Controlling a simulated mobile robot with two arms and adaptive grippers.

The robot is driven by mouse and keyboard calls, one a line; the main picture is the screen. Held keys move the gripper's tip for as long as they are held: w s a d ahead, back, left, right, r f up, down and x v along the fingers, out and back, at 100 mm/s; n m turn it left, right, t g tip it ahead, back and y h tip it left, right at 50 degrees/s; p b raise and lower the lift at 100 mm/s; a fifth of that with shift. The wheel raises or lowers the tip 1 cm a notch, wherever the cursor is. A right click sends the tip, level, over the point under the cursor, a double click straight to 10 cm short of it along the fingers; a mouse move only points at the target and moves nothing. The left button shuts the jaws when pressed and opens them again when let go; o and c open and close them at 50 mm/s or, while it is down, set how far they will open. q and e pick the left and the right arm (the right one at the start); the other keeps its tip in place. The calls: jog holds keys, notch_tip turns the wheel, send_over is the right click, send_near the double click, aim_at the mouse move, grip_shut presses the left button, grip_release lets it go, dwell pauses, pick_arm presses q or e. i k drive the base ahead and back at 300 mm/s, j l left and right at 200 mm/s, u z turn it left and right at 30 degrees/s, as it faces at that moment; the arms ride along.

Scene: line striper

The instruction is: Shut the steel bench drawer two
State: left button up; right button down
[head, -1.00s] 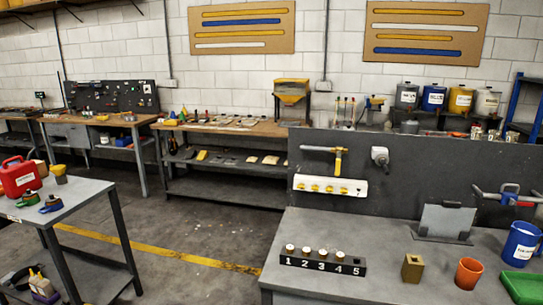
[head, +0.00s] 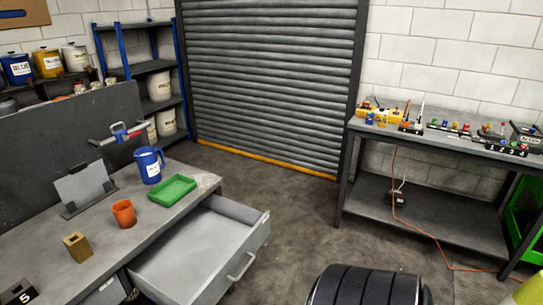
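A grey steel bench drawer (head: 190,262) stands pulled well out from the near side of the grey workbench (head: 150,212). It looks empty. Its front panel faces right and carries a bar handle (head: 241,267). I cannot read a number on it. Part of another front (head: 104,291) with a pale label shows under the bench to its left, cut by the frame's bottom. Neither of my grippers shows in the head view.
On the bench are a green tray (head: 172,189), a blue jug (head: 149,166), an orange cup (head: 124,213) and a brass-coloured block (head: 77,246). A black ribbed object (head: 368,287) stands at the bottom.

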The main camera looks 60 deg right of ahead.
aim_at(195, 262)
jog(key=z, duration=1.7)
